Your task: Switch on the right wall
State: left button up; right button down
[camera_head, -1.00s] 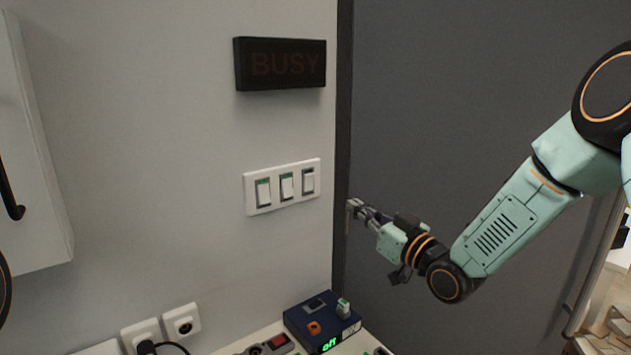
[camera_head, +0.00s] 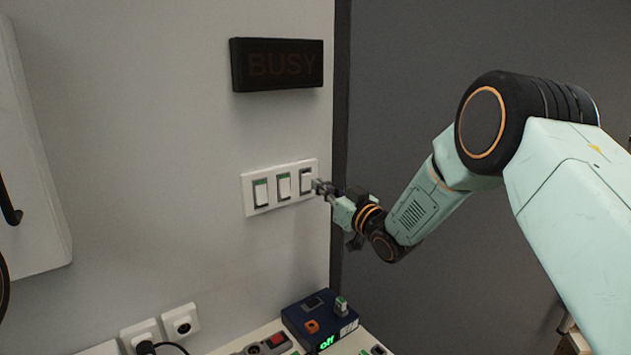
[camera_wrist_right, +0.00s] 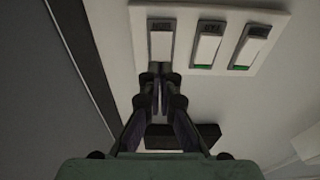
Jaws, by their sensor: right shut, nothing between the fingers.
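A white wall plate (camera_head: 281,196) holds three rocker switches side by side. The right switch (camera_head: 306,180) shows no green at its edge; it also shows at the left of the plate in the right wrist view (camera_wrist_right: 161,43). The middle switch (camera_head: 284,185) and left switch (camera_head: 261,192) show green strips. My right gripper (camera_head: 319,186) is shut and empty, its fingertips at the lower part of the right switch. In the right wrist view the fingertips (camera_wrist_right: 160,75) overlap that switch's end; I cannot tell if they touch. My left gripper is out of view.
An unlit BUSY sign (camera_head: 278,65) hangs above the plate. Below are wall sockets (camera_head: 181,321) and a blue box (camera_head: 319,322) reading "off" on a white surface. A white cabinet (camera_head: 30,150) is at left, a grey door (camera_head: 420,80) at right.

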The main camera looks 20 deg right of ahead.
aim_at(308, 177)
jog(key=shift+x, duration=1)
jog(key=shift+a+r, duration=0.1)
jog(key=shift+r, duration=0.2)
jog(key=shift+w, duration=0.1)
jog(key=shift+w+f, duration=0.2)
jog(key=shift+w, duration=0.05)
jog(key=shift+w+a, duration=0.1)
jog(key=shift+s+r, duration=0.25)
jog(key=shift+w+f, duration=0.1)
jog(key=shift+f, duration=0.05)
